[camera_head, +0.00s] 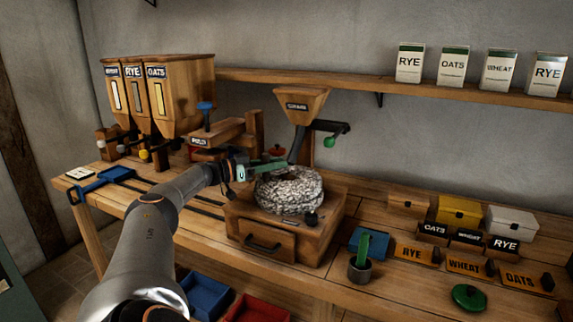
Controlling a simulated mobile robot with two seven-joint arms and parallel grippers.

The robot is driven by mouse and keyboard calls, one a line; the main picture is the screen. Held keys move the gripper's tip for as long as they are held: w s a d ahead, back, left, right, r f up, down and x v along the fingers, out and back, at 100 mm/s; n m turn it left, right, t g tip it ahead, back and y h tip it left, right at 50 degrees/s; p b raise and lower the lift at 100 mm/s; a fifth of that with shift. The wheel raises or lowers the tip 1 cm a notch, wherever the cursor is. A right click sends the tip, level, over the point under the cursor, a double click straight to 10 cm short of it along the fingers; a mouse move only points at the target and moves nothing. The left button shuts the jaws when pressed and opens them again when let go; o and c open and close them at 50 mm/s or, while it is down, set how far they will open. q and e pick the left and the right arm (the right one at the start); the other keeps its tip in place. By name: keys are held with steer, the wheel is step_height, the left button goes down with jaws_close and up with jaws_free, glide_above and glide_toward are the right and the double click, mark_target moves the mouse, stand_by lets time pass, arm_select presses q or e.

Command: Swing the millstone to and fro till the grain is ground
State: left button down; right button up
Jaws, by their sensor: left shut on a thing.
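The round, speckled grey millstone (289,190) sits on a wooden mill box (318,240) with a front drawer (262,242). A wooden hopper (301,101) labelled as a grain hopper stands above it, with a dark spout slanting down toward the stone. My left gripper (255,168) is at the stone's left rear edge, shut at a green handle-like bar; the arm and fingers partly hide the contact. Whether there is grain in the stone's eye cannot be told. My right gripper is not in view.
Bins (158,95) stand at the back left, beside a blue-topped press (205,118). A cup with a green-handled tool (361,262), a green lid (469,297) and labelled boxes (459,212) are at the right. Blue and red trays (204,297) lie below the bench's front edge.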

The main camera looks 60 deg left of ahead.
mark_target(260, 183)
arm_select(q)
steer(key=shift+r, duration=0.15)
stand_by(0.3)
steer(key=c, duration=0.6)
jaws_free()
steer(key=shift+c, duration=0.2)
steer(key=shift+s+a+f, duration=0.1)
steer(key=shift+s+f, duration=0.05)
steer(key=shift+s, duration=0.35)
steer(key=shift+s+a+f, duration=0.1)
steer(key=shift+s, duration=0.4)
steer(key=shift+s+a+r, duration=0.1)
steer(key=shift+s+a, duration=0.05)
steer(key=shift+s, duration=0.55)
steer(key=shift+s+a, duration=0.1)
steer(key=shift+s, duration=0.6)
steer(key=s+a+p, duration=0.1)
steer(key=s+p, duration=0.1)
steer(key=s, duration=0.5)
steer(key=shift+s+a+p, duration=0.15)
steer(key=shift+s+p, duration=0.1)
steer(key=shift+p, duration=0.15)
